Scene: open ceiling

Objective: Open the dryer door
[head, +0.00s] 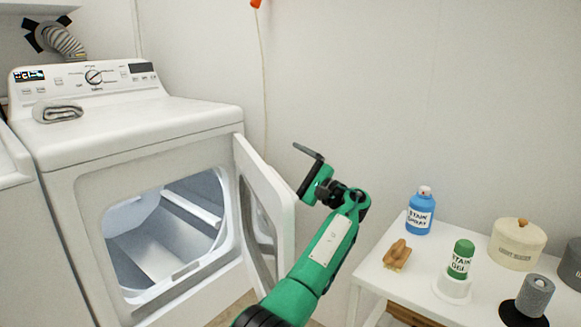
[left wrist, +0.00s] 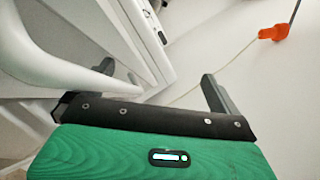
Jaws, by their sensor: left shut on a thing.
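The white dryer (head: 150,130) stands at the left with its front opening uncovered and the pale drum (head: 165,230) showing inside. Its door (head: 272,195) is hinged on the right side of the opening and stands swung well out. My left gripper (head: 308,172) is at the door's outer side, near its upper edge. In the left wrist view the white door edge (left wrist: 60,65) reaches in beside one dark finger of the left gripper (left wrist: 150,98). The left gripper is shut on the door; the contact itself is mostly hidden. My right gripper is not in view.
A white table (head: 395,277) at the right holds a blue stain spray (head: 420,212), a brush (head: 397,254), a green stain gel (head: 461,258) and a lidded cream canister (head: 517,246). An orange-tipped cord hangs on the wall.

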